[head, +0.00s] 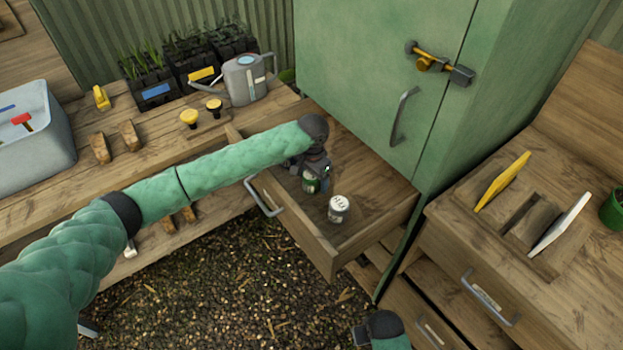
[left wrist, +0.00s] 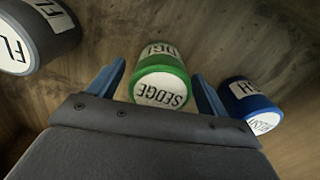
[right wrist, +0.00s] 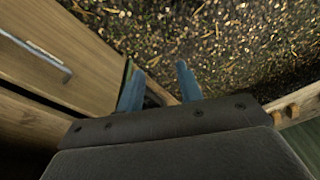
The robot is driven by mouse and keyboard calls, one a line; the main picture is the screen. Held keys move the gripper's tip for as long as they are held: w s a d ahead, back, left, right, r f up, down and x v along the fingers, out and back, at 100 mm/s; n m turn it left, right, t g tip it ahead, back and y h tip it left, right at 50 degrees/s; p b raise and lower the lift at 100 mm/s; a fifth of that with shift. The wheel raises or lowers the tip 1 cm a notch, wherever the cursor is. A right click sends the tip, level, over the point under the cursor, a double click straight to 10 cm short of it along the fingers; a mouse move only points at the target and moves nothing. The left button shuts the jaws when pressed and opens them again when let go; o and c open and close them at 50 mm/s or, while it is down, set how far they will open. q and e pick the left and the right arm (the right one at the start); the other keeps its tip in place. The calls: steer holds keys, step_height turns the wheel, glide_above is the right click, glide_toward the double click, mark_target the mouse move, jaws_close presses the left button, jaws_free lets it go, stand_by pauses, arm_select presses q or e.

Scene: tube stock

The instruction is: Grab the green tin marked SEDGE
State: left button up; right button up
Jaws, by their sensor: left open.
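The green tin marked SEDGE (left wrist: 160,83) stands in the open drawer, between the two blue fingers of my left gripper (left wrist: 163,92) in the left wrist view. The fingers are open, with a gap on each side of the tin. In the head view the green tin (head: 311,184) shows just below my left gripper (head: 318,172), partly covered by it. My right gripper (right wrist: 160,85) is open and empty over the gravel floor in the right wrist view; its wrist shows at the bottom of the head view.
A grey tin with a white label (left wrist: 40,35) and a blue tin (left wrist: 249,103) stand either side of the green tin. A white-topped tin (head: 339,208) stands near the drawer front (head: 292,228). The green cabinet (head: 365,75) rises close behind the drawer.

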arm_select(q)
steer(key=shift+f, duration=0.35)
steer(key=c, duration=1.1)
steer(key=shift+r, duration=0.1)
steer(key=shift+c, duration=0.2)
